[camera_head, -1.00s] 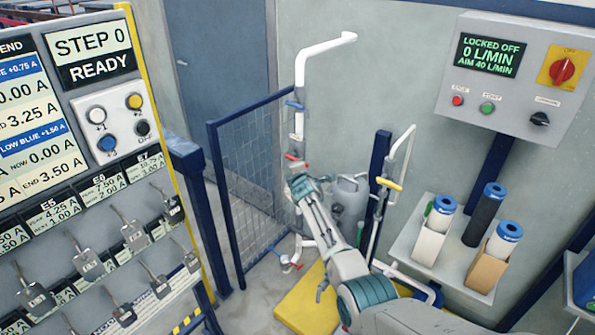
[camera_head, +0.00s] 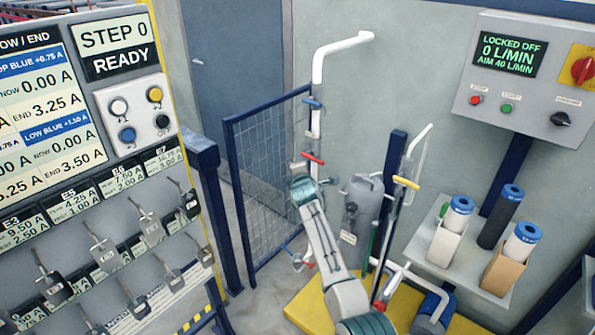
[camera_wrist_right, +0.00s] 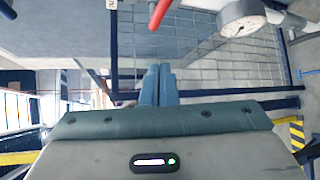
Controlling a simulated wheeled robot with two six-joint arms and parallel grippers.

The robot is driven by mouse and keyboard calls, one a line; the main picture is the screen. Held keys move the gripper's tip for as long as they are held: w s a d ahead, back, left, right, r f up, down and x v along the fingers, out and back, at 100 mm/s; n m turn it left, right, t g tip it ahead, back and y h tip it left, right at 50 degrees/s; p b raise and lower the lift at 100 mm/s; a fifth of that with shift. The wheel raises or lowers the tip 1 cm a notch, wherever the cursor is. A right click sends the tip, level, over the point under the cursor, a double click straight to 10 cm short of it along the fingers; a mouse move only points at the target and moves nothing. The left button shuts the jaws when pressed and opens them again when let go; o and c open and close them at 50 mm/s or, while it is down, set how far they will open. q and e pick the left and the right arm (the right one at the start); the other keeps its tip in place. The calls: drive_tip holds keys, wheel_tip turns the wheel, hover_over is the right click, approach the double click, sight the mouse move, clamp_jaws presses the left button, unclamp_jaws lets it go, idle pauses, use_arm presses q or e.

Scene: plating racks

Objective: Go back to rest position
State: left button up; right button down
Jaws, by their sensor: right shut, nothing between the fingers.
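My right arm (camera_head: 325,240) comes up from the bottom of the head view, with its wrist end in front of the mesh fence and pipework. The head view does not clearly show its fingers. In the right wrist view my right gripper (camera_wrist_right: 158,84) has its two blue-grey fingers together, with nothing seen between them. A red handle (camera_wrist_right: 159,14) and a round gauge (camera_wrist_right: 242,20) show beyond the fingertips, apart from them. My left gripper is in neither view.
A mesh fence (camera_head: 270,170), a white pipe (camera_head: 318,75) and a grey tank (camera_head: 362,215) stand behind the arm. A shelf (camera_head: 470,262) with several rolls and a flow box (camera_head: 540,85) are at right.

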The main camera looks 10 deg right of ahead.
drive_tip(key=shift+s+a+r, duration=0.25)
drive_tip(key=shift+a+r, duration=0.2)
drive_tip(key=shift+a, duration=0.05)
